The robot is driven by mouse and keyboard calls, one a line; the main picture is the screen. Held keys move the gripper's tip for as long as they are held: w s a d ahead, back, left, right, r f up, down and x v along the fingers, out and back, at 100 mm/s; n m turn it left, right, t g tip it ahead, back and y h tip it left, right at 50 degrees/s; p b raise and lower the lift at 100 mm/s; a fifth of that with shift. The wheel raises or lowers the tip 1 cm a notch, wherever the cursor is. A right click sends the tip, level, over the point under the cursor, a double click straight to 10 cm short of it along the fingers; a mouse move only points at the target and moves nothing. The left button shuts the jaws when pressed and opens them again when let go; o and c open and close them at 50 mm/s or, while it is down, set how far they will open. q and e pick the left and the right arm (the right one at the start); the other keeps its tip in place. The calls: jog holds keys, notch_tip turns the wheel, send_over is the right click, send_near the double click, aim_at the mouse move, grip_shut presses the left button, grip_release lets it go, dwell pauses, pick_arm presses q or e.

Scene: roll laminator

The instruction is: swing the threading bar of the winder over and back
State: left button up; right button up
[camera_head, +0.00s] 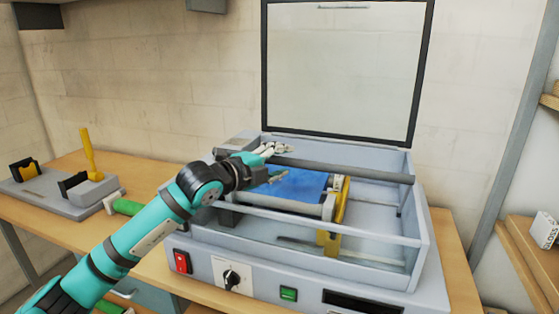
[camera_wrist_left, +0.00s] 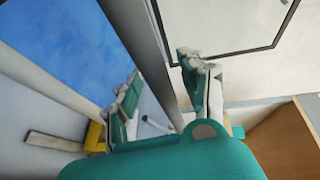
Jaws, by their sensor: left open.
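The laminator (camera_head: 204,262) is a pale grey open-topped box with its lid raised. A blue sheet (camera_head: 300,184) lies between rollers inside it. A yellow arm (camera_head: 341,205) stands at the right end of the rollers; it looks like part of the threading bar, but I cannot tell for sure. My left gripper (camera_head: 277,163) is open and empty over the blue sheet, left of the yellow arm and apart from it. In the left wrist view its fingers (camera_wrist_left: 160,90) are spread, with a grey bar (camera_wrist_left: 140,40) behind them. My right gripper is out of view.
The clear lid (camera_head: 345,70) stands up at the back. Grey cross bars (camera_head: 345,170) span the box. A red switch (camera_head: 181,262), a knob (camera_head: 231,278) and a green button (camera_head: 288,294) sit on the front. A device with a yellow lever (camera_head: 88,155) stands at the left.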

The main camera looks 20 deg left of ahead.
pick_arm(q)
grip_shut()
dwell(0.4)
